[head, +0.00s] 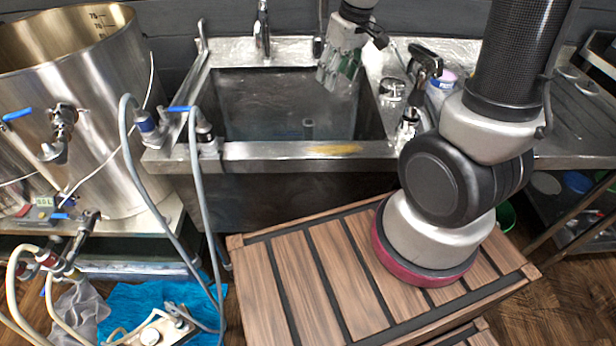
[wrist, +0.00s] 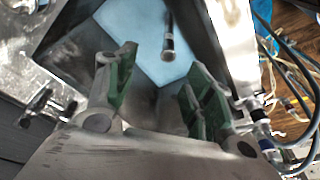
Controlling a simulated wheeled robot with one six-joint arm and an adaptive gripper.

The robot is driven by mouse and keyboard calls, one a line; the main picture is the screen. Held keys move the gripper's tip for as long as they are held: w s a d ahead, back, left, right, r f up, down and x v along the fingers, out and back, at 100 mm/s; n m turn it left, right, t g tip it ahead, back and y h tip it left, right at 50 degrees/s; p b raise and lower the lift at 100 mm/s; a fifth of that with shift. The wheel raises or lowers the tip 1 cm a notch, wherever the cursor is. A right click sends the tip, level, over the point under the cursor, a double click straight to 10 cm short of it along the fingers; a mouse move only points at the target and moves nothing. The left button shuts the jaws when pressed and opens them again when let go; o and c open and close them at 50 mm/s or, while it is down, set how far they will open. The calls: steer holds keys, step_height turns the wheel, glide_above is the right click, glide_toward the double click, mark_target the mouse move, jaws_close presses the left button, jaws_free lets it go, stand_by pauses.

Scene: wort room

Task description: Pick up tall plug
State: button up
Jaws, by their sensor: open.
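The tall plug (head: 308,128) stands upright in the steel sink (head: 262,151) in the head view, where it looks small and grey. In the wrist view the plug (wrist: 168,42) shows as a dark stem with a lighter collar near its lower end, just beyond the fingertips. My gripper (head: 340,72) is over the right back part of the sink, above and apart from the plug. In the wrist view my gripper (wrist: 161,68) has its two green-padded fingers spread wide with nothing between them.
The tap (head: 262,28) rises at the sink's back edge. Grey hoses (head: 205,230) loop over the front left rim. A large steel kettle (head: 90,100) stands on the left. A glass jar (head: 392,90) and small items sit on the right counter.

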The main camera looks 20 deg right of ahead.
steer(key=n, duration=0.2)
glide_toward(308, 133)
steer(key=w+d, duration=0.1)
steer(key=w, duration=0.1)
steer(key=shift+g, duration=0.4)
steer(key=f, duration=0.3)
steer(key=w+f, duration=0.1)
steer(key=f, duration=0.3)
steer(key=a+f, duration=0.1)
steer(key=f, duration=0.3)
steer(key=shift+w+a+f, duration=0.15)
steer(key=shift+w, duration=0.1)
jaws_close()
